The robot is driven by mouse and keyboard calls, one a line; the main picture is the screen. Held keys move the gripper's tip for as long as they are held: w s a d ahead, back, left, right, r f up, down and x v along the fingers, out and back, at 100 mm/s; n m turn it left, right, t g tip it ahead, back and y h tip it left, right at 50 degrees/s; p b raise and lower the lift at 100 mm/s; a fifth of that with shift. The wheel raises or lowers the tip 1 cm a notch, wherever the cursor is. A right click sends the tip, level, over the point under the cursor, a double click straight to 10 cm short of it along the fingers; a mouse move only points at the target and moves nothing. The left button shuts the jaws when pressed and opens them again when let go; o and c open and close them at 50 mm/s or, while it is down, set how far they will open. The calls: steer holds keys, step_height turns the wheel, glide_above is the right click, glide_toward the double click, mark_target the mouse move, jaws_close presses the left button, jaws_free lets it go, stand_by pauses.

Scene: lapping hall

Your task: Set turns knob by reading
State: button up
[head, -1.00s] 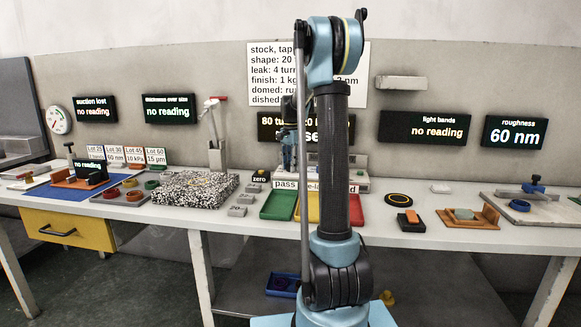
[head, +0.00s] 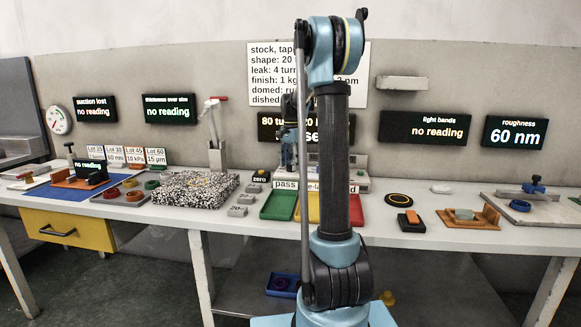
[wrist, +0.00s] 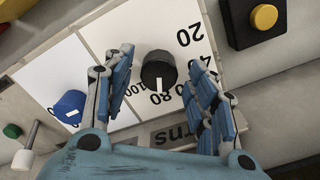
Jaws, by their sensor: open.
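In the wrist view a black turns knob (wrist: 158,66) sits on a white dial face (wrist: 143,35). Its white pointer line (wrist: 159,85) points toward the printed 80, with 100, 40 and 20 also around it. My gripper (wrist: 158,62) is open, one blue finger on each side of the knob, with gaps showing. In the head view my arm hides the knob. The roughness display (head: 515,133) reads 60 nm.
In the wrist view a yellow button on a black box (wrist: 264,17) is at upper right, and a blue knob (wrist: 70,104) at left. A white instruction card (head: 265,75) is partly hidden. Green (head: 279,206) and red (head: 372,213) trays stand on the bench.

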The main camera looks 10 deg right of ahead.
mark_target(291, 164)
step_height(291, 164, up, 11)
stand_by(0.4)
